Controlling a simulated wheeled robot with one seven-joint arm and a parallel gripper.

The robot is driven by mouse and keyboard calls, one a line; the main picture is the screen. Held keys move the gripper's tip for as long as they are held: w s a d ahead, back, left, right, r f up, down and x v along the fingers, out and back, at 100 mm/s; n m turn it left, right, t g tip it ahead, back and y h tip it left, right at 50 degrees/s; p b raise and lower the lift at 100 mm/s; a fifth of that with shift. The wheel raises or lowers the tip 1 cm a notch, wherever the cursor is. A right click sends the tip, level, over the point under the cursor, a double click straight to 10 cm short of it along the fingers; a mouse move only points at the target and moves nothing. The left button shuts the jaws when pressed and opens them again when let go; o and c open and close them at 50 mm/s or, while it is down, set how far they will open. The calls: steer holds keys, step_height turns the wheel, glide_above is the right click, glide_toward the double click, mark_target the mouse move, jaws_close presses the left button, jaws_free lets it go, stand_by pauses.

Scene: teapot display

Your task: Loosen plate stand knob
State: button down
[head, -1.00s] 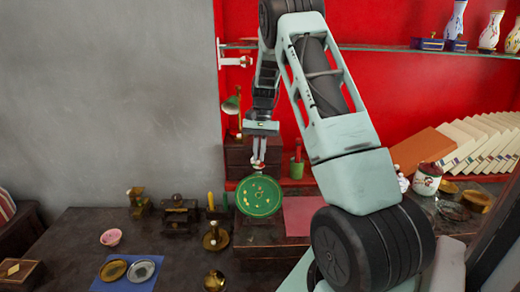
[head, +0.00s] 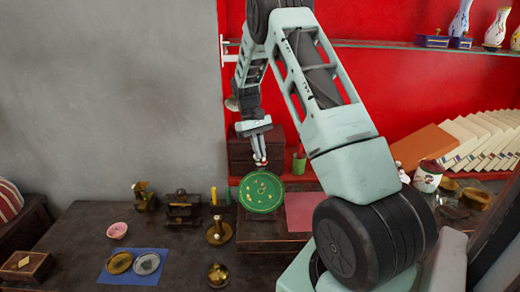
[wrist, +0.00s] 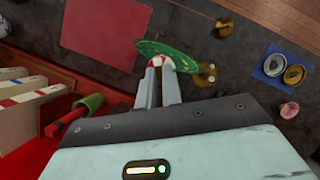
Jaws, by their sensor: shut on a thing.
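The green plate (head: 262,191) with pale gold marks stands upright, facing the head camera; in the wrist view it shows nearly edge-on (wrist: 165,48). My gripper (head: 260,162) is at the plate's top edge, pointing down. In the wrist view the pale fingertips (wrist: 160,62) with red bands come together just at the plate's rim. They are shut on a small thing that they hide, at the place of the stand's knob. The stand itself is hard to make out behind the plate.
A red mat (head: 299,212) lies right of the plate. A brass candlestick (head: 218,231) and a dark press-like object (head: 183,208) stand to the left. A blue mat (head: 134,266) holds two round dishes. Books (head: 480,140) lean at the right. A green cup (head: 299,163) stands behind.

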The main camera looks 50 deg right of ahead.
steer(key=shift+n, duration=0.5)
steer(key=c, duration=1.5)
jaws_free()
steer(key=shift+c, duration=0.2)
steer(key=b+v, duration=0.2)
steer(key=v, duration=1.5)
steer(key=shift+a+r+b, duration=0.2)
steer(key=shift+a+b, duration=0.05)
steer(key=shift+b, duration=0.15)
steer(key=shift+f, duration=0.1)
